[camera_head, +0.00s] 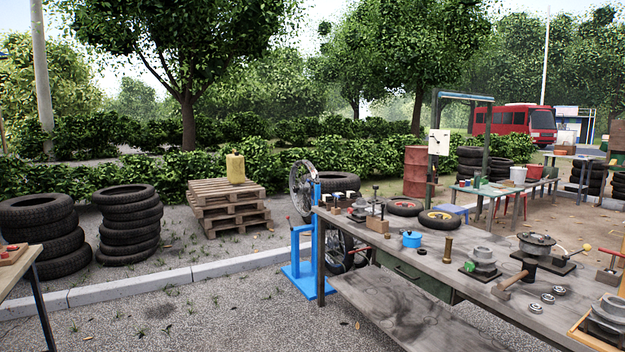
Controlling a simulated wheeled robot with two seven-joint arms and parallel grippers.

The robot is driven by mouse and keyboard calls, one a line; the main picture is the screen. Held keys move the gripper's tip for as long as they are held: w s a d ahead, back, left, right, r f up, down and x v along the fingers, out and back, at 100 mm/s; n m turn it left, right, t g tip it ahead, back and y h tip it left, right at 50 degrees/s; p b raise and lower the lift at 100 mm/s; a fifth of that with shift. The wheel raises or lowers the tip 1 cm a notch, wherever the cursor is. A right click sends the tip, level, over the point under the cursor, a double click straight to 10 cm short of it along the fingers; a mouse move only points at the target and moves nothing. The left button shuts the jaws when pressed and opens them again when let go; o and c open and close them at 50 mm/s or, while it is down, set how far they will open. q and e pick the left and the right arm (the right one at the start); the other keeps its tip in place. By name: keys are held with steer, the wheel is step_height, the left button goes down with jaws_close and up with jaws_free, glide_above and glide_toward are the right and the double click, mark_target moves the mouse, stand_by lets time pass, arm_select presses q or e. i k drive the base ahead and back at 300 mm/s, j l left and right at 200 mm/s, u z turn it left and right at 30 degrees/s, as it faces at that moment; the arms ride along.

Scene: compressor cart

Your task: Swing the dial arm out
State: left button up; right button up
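Neither of my grippers is in view. I cannot make out for certain which part is the dial arm. A blue stand (309,240) stands on the gravel at the left end of the long workbench, with a spoked wheel (301,188) upright at its top. A thin lever with a red tip (290,219) sticks out on the stand's left side, too small to tell its position. A white box with a dial-like face (438,142) hangs on a dark green frame farther back.
Tyre stacks (130,222) and pallets (229,207) stand at the left. A second table's corner (18,262) is at the left edge. Gravel in front is open.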

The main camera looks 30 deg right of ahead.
mark_target(314, 176)
steer(key=i+l+z, duration=0.45)
steer(key=i+z, duration=0.6)
steer(key=i, duration=1.35)
steer(key=i+u, duration=0.1)
steer(key=i, duration=0.95)
steer(key=i+l, duration=0.15)
steer(key=i, duration=0.9)
steer(key=i+l+u, duration=0.1)
steer(key=i+u, duration=0.15)
steer(key=i, duration=0.2)
steer(key=i+l+u, duration=0.25)
steer(key=i, duration=0.25)
steer(key=j, duration=0.1)
